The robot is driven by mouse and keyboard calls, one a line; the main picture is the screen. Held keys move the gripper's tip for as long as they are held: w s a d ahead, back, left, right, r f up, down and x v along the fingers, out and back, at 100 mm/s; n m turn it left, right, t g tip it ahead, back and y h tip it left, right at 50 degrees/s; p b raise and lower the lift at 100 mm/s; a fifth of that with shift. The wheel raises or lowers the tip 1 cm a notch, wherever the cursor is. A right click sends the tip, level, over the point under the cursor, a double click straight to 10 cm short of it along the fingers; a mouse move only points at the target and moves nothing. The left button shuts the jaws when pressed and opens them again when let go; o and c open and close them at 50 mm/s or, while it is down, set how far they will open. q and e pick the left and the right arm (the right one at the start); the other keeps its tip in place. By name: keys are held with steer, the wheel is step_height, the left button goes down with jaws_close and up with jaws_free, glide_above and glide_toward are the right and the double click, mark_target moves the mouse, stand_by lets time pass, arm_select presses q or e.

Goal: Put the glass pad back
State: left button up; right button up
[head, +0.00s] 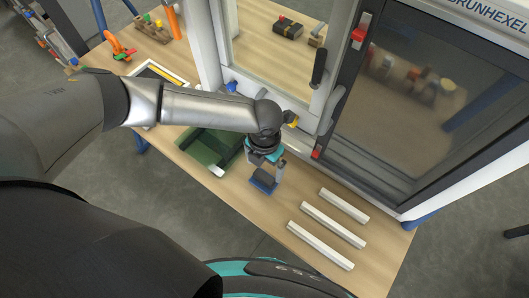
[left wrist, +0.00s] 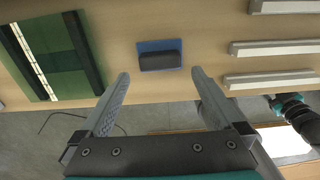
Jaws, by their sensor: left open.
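A small blue pad with a dark grey block on top, which looks like the glass pad (head: 262,187), lies on the wooden table. It also shows in the left wrist view (left wrist: 160,46), ahead of the fingertips and between their lines. My left gripper (head: 267,168) is open and empty, just above the pad and apart from it as far as I can tell. In the left wrist view its two fingers (left wrist: 160,75) are spread wide. My right gripper is not seen.
A green tray (head: 196,146) lies left of the pad, partly under my left arm. Several white bars (head: 333,222) lie to the right. A white frame with a glazed door (head: 420,90) and a dark handle (head: 319,68) stands behind. The table's front edge is close.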

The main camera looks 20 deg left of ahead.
mark_target(265, 177)
arm_select(q)
step_height(265, 177, up, 6)
steer(key=shift+r, duration=0.15)
stand_by(0.6)
